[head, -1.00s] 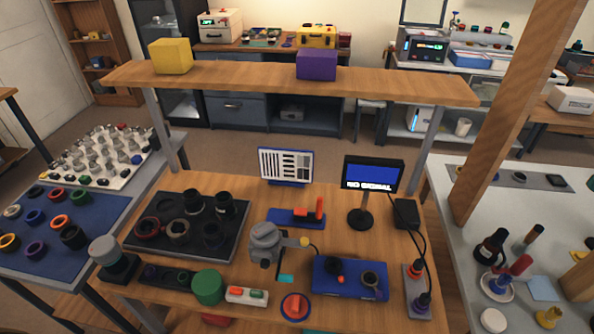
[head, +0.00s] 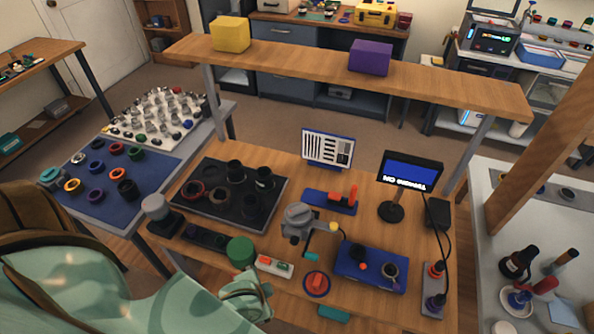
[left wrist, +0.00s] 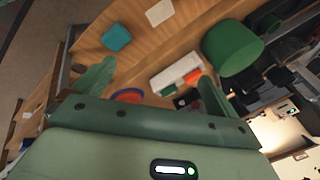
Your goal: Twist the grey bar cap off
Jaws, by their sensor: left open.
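Two grey-topped things stand on the wooden table, and I cannot tell for certain which one is the bar cap. One is a grey round-topped fixture (head: 298,216) with a side lever ending in a yellow knob. The other is a grey cylinder (head: 155,206) on a black base at the table's left. My left gripper (head: 247,294) is low over the table's front edge, in front of the green cylinder (head: 240,250) and apart from both grey things. In the left wrist view its fingers (left wrist: 155,88) are spread and empty. My right gripper is not in view.
A white switch box (head: 275,265) and a blue disc with a red bar (head: 317,284) lie near the left gripper. A blue box (head: 350,272) sits to the right. A raised wooden shelf (head: 300,62) spans the back.

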